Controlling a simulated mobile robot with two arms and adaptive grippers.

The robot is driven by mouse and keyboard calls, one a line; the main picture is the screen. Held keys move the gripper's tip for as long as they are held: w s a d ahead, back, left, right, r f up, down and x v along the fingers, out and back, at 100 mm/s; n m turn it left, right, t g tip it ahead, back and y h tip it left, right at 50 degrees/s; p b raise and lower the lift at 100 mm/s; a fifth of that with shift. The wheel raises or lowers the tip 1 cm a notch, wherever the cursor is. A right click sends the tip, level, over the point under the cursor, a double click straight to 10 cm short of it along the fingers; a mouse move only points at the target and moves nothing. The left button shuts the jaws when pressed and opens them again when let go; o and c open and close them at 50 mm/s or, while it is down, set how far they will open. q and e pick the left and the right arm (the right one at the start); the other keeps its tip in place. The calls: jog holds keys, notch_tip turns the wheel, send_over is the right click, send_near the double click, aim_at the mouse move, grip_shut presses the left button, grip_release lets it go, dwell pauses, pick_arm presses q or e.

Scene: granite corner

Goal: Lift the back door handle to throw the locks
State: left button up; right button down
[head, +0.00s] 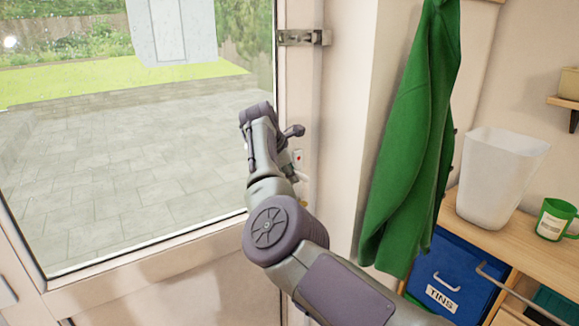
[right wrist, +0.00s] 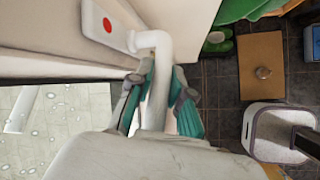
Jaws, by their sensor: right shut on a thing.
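The back door (head: 150,255) is pale with a large glass pane and appears shut against its frame. Its white lever handle (right wrist: 157,42) stands out from a white plate with a red mark (right wrist: 107,24) in the right wrist view. In the head view the plate (head: 299,157) shows small beside my gripper, which hides most of the handle. My right gripper (right wrist: 158,98) has its green-padded fingers on both sides of the lever, shut on it. How far the lever is tilted is hard to tell. My left gripper is not in view.
A metal catch (head: 303,37) sits higher on the door edge. A green coat (head: 415,150) hangs right of the door, close to my right arm. A wooden shelf unit holds a white bin (head: 500,178), a green mug (head: 555,219) and a blue TINS box (head: 450,275).

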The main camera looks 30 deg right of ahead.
jog(key=shift+d+r+y+p, duration=0.15)
jog(key=shift+r+y+p, duration=0.05)
jog(key=shift+y+p, duration=0.2)
jog(key=c, duration=1.1)
grip_release()
jog(key=shift+d, duration=0.1)
jog(key=shift+o, duration=0.2)
jog(key=v, duration=1.1)
jog(key=shift+a+r, duration=0.2)
jog(key=shift+r, duration=0.15)
